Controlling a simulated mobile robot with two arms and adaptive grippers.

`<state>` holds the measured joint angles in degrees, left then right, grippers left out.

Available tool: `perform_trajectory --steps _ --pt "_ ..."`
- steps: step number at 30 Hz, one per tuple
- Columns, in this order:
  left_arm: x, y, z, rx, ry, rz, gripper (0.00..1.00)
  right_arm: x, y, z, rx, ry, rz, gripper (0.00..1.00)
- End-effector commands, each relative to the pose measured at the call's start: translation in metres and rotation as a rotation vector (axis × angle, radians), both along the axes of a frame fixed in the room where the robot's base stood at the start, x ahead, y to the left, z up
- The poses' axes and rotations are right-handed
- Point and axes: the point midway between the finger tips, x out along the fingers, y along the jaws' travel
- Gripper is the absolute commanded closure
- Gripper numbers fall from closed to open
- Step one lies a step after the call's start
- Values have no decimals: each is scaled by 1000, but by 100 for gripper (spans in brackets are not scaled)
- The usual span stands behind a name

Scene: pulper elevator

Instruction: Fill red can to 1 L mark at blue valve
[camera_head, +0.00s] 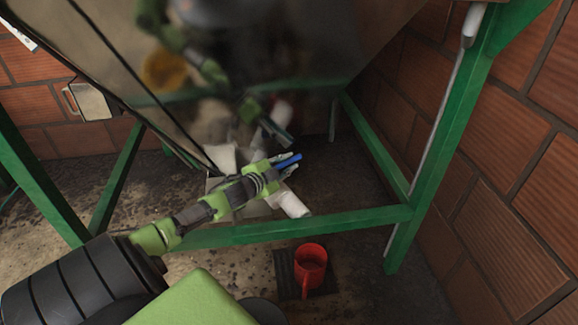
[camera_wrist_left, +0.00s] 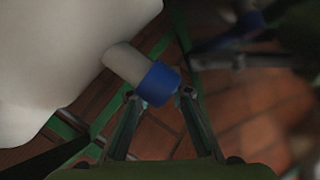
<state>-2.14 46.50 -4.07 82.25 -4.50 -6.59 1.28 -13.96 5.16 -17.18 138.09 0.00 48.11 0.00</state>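The red can (camera_head: 311,262) stands upright on a dark square grate (camera_head: 284,268) on the floor, in front of the green bar; its inside is too dark to show any water level. A white pipe end (camera_head: 293,205) points down toward it from above. My left gripper (camera_head: 287,165) is at the blue valve handle (camera_head: 289,160), beyond the green bar. In the left wrist view the blue handle (camera_wrist_left: 158,84) lies between the fingertips, on a whitish stem. I cannot tell whether the fingers press on it. My right gripper is not in view.
A green steel frame (camera_head: 300,227) with legs and a crossbar stands around the valve. A shiny metal panel (camera_head: 215,60) above mirrors my arm. Brick walls (camera_head: 500,170) close off the right.

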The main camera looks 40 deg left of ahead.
Motion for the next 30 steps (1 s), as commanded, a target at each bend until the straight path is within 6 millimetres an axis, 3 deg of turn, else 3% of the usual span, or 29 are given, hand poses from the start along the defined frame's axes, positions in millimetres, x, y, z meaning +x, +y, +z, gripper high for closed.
perform_trajectory --steps 13,16,30 --pt "8 2 -2 1 1 1 81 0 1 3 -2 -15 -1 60" --pt "8 2 -2 1 1 1 100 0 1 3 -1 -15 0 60" --pt "6 -2 0 3 3 -78 100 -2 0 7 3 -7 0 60"
